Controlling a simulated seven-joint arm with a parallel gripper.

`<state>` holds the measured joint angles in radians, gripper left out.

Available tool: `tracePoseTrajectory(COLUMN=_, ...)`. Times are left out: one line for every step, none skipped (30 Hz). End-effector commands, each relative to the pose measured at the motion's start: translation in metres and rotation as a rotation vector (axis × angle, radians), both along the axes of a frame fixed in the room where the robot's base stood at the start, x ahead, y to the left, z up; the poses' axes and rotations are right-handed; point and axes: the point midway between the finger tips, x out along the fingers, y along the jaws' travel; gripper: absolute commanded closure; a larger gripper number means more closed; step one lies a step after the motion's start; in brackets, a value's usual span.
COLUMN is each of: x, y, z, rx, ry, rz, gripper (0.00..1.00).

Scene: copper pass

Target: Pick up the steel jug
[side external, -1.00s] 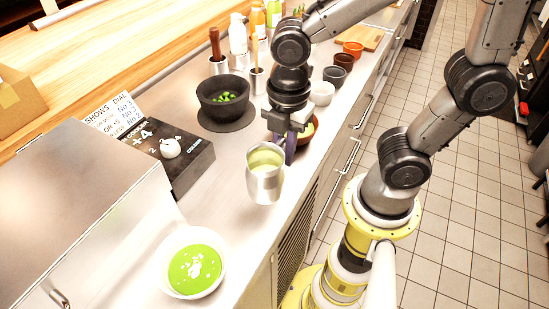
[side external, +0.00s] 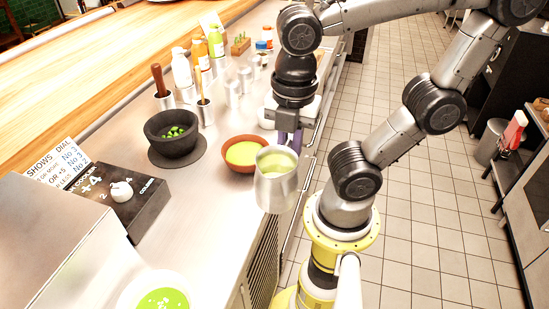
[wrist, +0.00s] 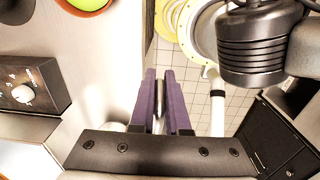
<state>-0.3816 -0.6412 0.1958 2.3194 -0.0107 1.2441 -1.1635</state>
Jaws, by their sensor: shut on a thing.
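The steel jug (side external: 276,190) holds pale green liquid and hangs upright in the side external view, near the counter's front edge. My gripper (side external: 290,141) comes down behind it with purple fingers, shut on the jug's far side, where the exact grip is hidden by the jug. In the wrist view, my gripper (wrist: 160,92) shows two purple fingers with a narrow silver strip between them. The floor tiles show beyond the fingers there.
A terracotta bowl (side external: 244,153) of yellow-green content stands just left of the jug. A dark mortar (side external: 172,133), a white bowl of green soup (side external: 160,297) and a black dial box (side external: 118,198) are on the steel counter (side external: 195,215). Bottles and cups stand farther back.

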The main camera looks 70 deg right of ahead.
Motion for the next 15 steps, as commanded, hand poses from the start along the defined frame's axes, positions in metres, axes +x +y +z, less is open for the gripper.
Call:
tracePoseTrajectory(x=-0.003, y=-0.001, z=0.002, rx=0.002, ry=-0.005, rz=0.000, gripper=1.00)
tracePoseTrajectory(x=-0.004, y=-0.002, z=0.003, rx=0.002, ry=-0.004, rz=0.000, gripper=1.00)
tracePoseTrajectory(x=-0.006, y=-0.002, z=0.004, rx=0.002, ry=-0.003, rz=0.000, gripper=1.00)
tracePoseTrajectory(x=-0.008, y=-0.003, z=0.005, rx=0.002, ry=-0.003, rz=0.000, gripper=1.00)
tracePoseTrajectory(x=-0.009, y=-0.003, z=0.005, rx=0.002, ry=-0.003, rz=0.000, gripper=1.00)
tracePoseTrajectory(x=-0.011, y=-0.004, z=0.006, rx=0.002, ry=-0.004, rz=0.000, gripper=1.00)
tracePoseTrajectory(x=-0.012, y=-0.004, z=0.007, rx=0.002, ry=-0.004, rz=0.000, gripper=1.00)
tracePoseTrajectory(x=-0.013, y=-0.005, z=0.007, rx=0.002, ry=-0.003, rz=0.000, gripper=1.00)
tracePoseTrajectory(x=-0.014, y=-0.005, z=0.008, rx=0.002, ry=-0.003, rz=0.000, gripper=1.00)
tracePoseTrajectory(x=-0.015, y=-0.005, z=0.008, rx=0.001, ry=-0.002, rz=0.000, gripper=1.00)
tracePoseTrajectory(x=-0.015, y=-0.006, z=0.008, rx=0.001, ry=-0.002, rz=0.000, gripper=1.00)
tracePoseTrajectory(x=-0.016, y=-0.006, z=0.009, rx=0.001, ry=-0.003, rz=0.000, gripper=1.00)
tracePoseTrajectory(x=-0.017, y=-0.006, z=0.009, rx=0.002, ry=-0.003, rz=0.000, gripper=1.00)
tracePoseTrajectory(x=-0.017, y=-0.006, z=0.009, rx=0.002, ry=-0.003, rz=0.000, gripper=1.00)
tracePoseTrajectory(x=-0.018, y=-0.007, z=0.009, rx=0.002, ry=-0.003, rz=0.000, gripper=1.00)
